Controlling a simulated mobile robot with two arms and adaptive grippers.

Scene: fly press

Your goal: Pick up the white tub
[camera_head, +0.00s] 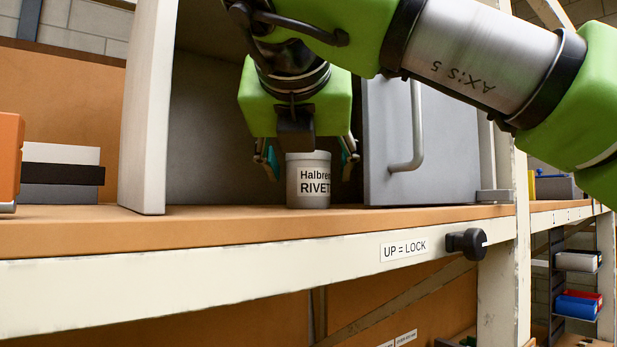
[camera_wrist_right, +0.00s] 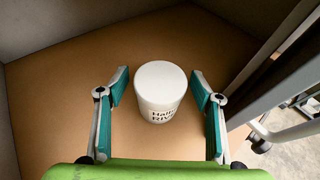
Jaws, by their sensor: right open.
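The white tub (camera_head: 308,181), labelled "Halbre... RIVET...", stands upright on the wooden shelf inside an open grey compartment. In the right wrist view the white tub (camera_wrist_right: 160,92) shows its round lid and part of its label. In the right wrist view my right gripper (camera_wrist_right: 159,88) is open, with a gap between each teal finger pad and the tub. My left gripper is not in view.
A grey door with a handle (camera_head: 415,128) stands right of the tub, and a pale upright panel (camera_head: 148,108) stands to its left. A shelf edge (camera_head: 230,279) runs in front, with a black knob (camera_head: 466,244). Boxes (camera_head: 60,172) sit at far left.

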